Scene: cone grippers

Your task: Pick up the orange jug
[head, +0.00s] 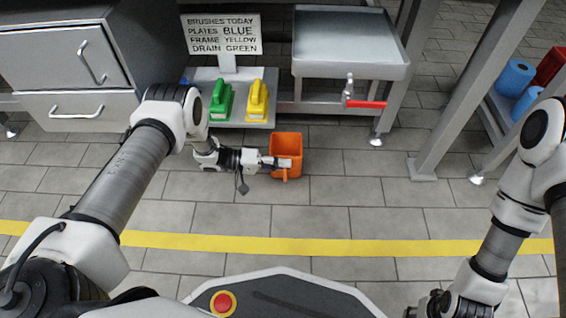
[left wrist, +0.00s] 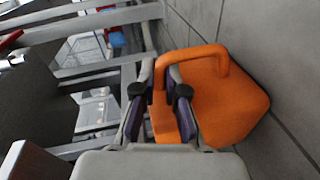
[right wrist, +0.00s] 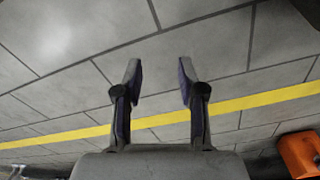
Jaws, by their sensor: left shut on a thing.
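The orange jug (head: 286,145) is a square-sided, open-topped vessel with a handle, over the grey tiled floor in front of the brush shelf. My left gripper (head: 283,163) is at the jug's near side, shut on its handle. In the left wrist view the jug (left wrist: 235,95) lies to the right and its handle passes between the left fingers (left wrist: 160,100). I cannot tell whether the jug's base touches the floor. My right gripper (right wrist: 158,80) is open and empty above the floor; in the head view it is at the bottom edge, partly cut off.
A green brush (head: 220,101) and a yellow brush (head: 256,100) stand on a shelf below a sign (head: 221,34). A steel sink (head: 350,45) with a red-handled tap (head: 366,103) is behind the jug. A rack with blue rolls (head: 515,76) stands right. Floor near the yellow line (head: 330,245) is clear.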

